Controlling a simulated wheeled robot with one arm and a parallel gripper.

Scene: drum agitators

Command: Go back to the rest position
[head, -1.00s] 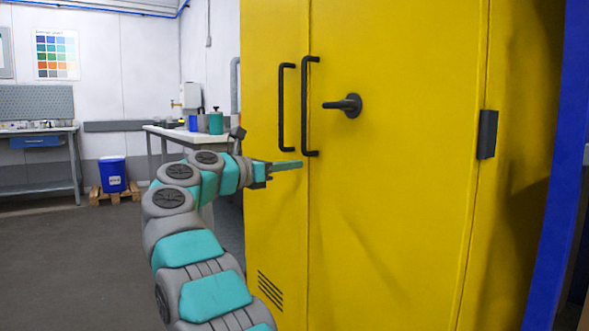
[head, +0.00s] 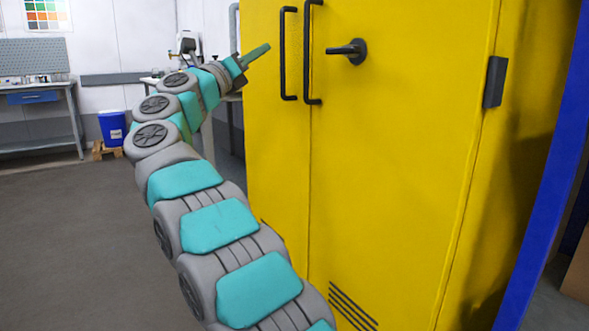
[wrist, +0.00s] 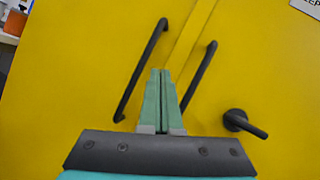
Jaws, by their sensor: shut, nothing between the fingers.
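My gripper (head: 262,50) is shut and empty. In the head view it points up and to the right, to the left of the door handles of a tall yellow cabinet (head: 400,170). In the wrist view the green fingers of my gripper (wrist: 161,78) are pressed together. They appear between the two black bar handles, the left one (wrist: 141,70) and the right one (wrist: 199,74). I cannot tell the exact gap to the doors. Both cabinet doors look closed.
A black lever handle (head: 347,51) sticks out of the right door. A blue post (head: 555,150) stands at the right. A workbench (head: 40,110) and a blue bin (head: 112,127) are at the back left. The grey floor (head: 70,230) at left is clear.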

